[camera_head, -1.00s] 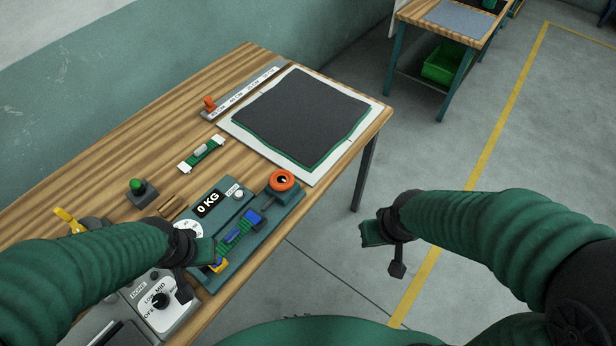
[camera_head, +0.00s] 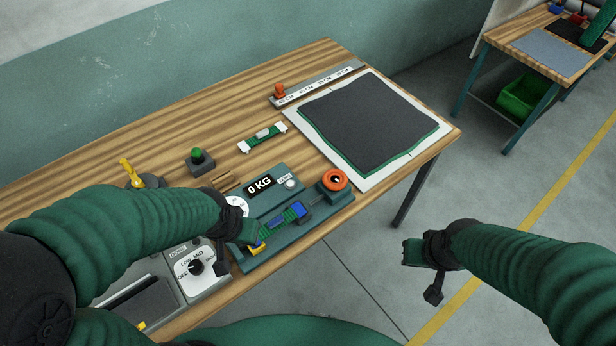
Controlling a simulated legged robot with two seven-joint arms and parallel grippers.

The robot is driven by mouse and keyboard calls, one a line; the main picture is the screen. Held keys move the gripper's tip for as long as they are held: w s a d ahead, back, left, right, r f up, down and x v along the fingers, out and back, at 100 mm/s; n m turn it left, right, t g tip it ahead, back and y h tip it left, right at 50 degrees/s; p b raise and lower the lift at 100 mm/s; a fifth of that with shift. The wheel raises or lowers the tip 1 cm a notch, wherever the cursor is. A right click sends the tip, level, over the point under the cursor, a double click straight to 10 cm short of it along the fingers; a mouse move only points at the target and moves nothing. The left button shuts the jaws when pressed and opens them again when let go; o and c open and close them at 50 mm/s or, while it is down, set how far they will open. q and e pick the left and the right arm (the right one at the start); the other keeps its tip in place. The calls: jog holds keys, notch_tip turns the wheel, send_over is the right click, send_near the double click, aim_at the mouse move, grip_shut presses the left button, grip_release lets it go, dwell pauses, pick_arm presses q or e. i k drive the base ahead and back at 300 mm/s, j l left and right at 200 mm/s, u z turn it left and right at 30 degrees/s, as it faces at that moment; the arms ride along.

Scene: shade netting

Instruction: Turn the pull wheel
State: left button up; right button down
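An orange pull wheel (camera_head: 335,180) with a dark centre sits at the right end of a dark teal test device (camera_head: 318,211) on the wooden table. The device has a display (camera_head: 260,185) reading 0 KG. A green strap with blue clamps (camera_head: 297,211) lies along it. My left gripper (camera_head: 243,232) is at the device's left end, beside a yellow part (camera_head: 256,248), away from the wheel; contact is unclear. My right gripper (camera_head: 414,255) hangs over the floor beyond the table's front edge, apart from the wheel, with nothing visible in it. Neither gripper's finger gap shows clearly.
A dark netting sheet (camera_head: 370,125) lies on a white board behind the wheel. A selector-knob box (camera_head: 196,268) stands near my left arm. A green button (camera_head: 198,158) and a small green strip (camera_head: 264,137) are behind. Open floor lies right of the table.

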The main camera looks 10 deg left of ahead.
aim_at(334, 180)
jog(key=i+l+u, duration=0.15)
jog(key=u, duration=0.3)
jog(key=i+l+u, duration=0.2)
jog(key=u, duration=0.25)
jog(key=i+l+u, duration=0.1)
jog(key=u, duration=0.35)
jog(key=l, duration=0.1)
